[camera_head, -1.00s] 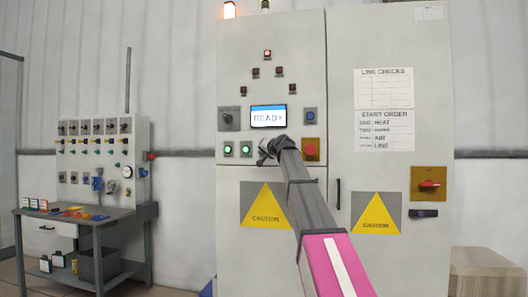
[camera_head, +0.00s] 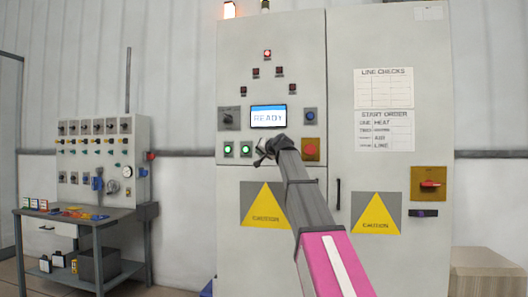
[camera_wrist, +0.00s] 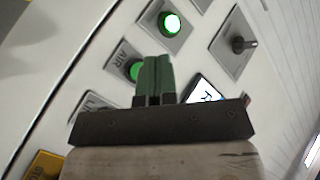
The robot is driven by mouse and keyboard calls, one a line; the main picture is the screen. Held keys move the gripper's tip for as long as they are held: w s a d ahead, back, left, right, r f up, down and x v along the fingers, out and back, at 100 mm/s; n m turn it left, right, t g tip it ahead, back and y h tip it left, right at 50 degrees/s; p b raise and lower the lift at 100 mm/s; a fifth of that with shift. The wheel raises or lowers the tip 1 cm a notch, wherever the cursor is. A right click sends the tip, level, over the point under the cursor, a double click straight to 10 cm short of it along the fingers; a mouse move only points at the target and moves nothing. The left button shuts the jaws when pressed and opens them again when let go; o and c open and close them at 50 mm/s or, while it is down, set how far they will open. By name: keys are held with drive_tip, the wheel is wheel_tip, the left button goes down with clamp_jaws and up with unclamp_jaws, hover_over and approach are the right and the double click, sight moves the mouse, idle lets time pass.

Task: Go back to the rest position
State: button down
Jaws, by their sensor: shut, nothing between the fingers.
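My gripper (camera_head: 262,155) is in front of the control cabinet (camera_head: 235,60), just right of two lit green buttons (camera_head: 237,149) and below the screen (camera_head: 268,117) that reads READY. In the wrist view my gripper (camera_wrist: 154,62) has its two greenish fingers together with nothing between them. They point at the panel between a lit green button (camera_wrist: 169,23) and a second green one partly hidden behind the fingers. Whether the fingertips touch the panel cannot be told. My arm covers part of the panel and the left caution sign.
A red button on a yellow plate (camera_head: 310,149) is right of my arm. A red rotary switch (camera_head: 428,184) sits on the right cabinet door. A workbench (camera_head: 97,218) with a switch board stands at left. A pale box (camera_head: 484,270) is at lower right.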

drive_tip(key=s+d+f+g+h, duration=0.1)
drive_tip(key=s+f+g, duration=0.15)
drive_tip(key=f, duration=1.25)
drive_tip(key=s+d+f+g+h, duration=0.15)
drive_tip(key=s+f, duration=0.25)
drive_tip(key=f, duration=1.2)
drive_tip(key=s+d+f+g+h, duration=0.1)
drive_tip(key=s+f+g, duration=0.25)
drive_tip(key=f, duration=1.15)
drive_tip(key=s+d+f+n+g+h, duration=0.1)
drive_tip(key=s+d+f+g+h, duration=0.1)
drive_tip(key=s+f, duration=1.2)
drive_tip(key=s+d+f+n+g+h, duration=0.1)
drive_tip(key=s+d+f+g, duration=0.3)
drive_tip(key=s+f, duration=1)
drive_tip(key=shift+f+g+h, duration=0.35)
drive_tip(key=shift+g+h, duration=0.1)
drive_tip(key=shift+g, duration=0.1)
